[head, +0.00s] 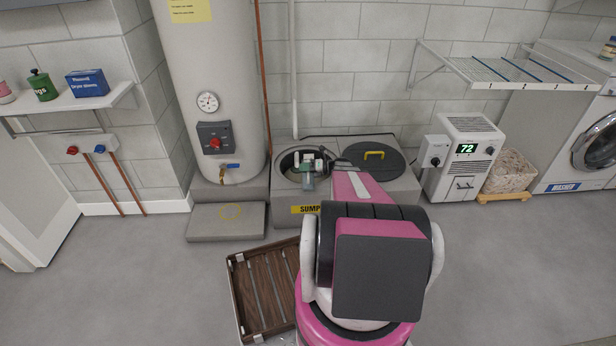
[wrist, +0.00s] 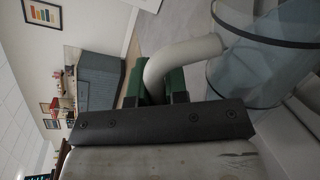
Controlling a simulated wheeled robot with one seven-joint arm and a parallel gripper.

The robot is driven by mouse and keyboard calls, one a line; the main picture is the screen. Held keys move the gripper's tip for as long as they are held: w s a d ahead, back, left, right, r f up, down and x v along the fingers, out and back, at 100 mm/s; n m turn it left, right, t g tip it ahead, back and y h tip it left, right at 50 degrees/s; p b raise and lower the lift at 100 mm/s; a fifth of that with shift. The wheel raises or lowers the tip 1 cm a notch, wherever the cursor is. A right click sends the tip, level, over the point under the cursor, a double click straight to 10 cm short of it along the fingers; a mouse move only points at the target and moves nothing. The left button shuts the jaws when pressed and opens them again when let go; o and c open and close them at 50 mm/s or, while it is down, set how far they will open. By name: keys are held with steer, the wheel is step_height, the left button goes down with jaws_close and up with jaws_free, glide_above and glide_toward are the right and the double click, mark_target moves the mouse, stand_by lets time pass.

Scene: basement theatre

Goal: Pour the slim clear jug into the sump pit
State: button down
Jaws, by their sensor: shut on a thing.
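In the wrist view my gripper (wrist: 165,88) is shut on the pale curved handle of the slim clear jug (wrist: 268,65). The jug's bluish see-through wall is on the right of that view, partly cut off by the frame edge. I cannot tell how much it holds. The sump pit (head: 286,163) is the round opening in the grey box labelled "SUMP", in the head view. The jug is hard to make out there, and my arm covers part of the box.
A dark lid with a yellow handle (head: 374,156) lies right of the opening. The water heater (head: 215,90) stands close on the left. A slatted wooden tray (head: 262,290) is on the floor in front. A dehumidifier (head: 463,160) stands right.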

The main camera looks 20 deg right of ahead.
steer(key=shift+w+d+r+m, duration=0.1)
steer(key=shift+w+d+m, duration=0.05)
steer(key=shift+w+m, duration=0.4)
stand_by(0.6)
steer(key=shift+w+d+f+m+g, duration=0.2)
steer(key=shift+w+f+m+g, duration=0.3)
steer(key=shift+f+m, duration=0.3)
stand_by(0.5)
steer(key=shift+w+d, duration=0.1)
steer(key=shift+w, duration=0.15)
steer(key=shift+w+d+f+m, duration=0.1)
steer(key=shift+w+d+m, duration=0.1)
steer(key=shift+w+m, duration=0.3)
steer(key=shift+w+d+m, duration=0.2)
steer(key=shift+w+m, duration=0.05)
steer(key=shift+w, duration=0.35)
steer(key=shift+w+d+f+m+g, duration=0.15)
steer(key=shift+w+m+g, duration=0.15)
steer(key=shift+w+m, duration=0.15)
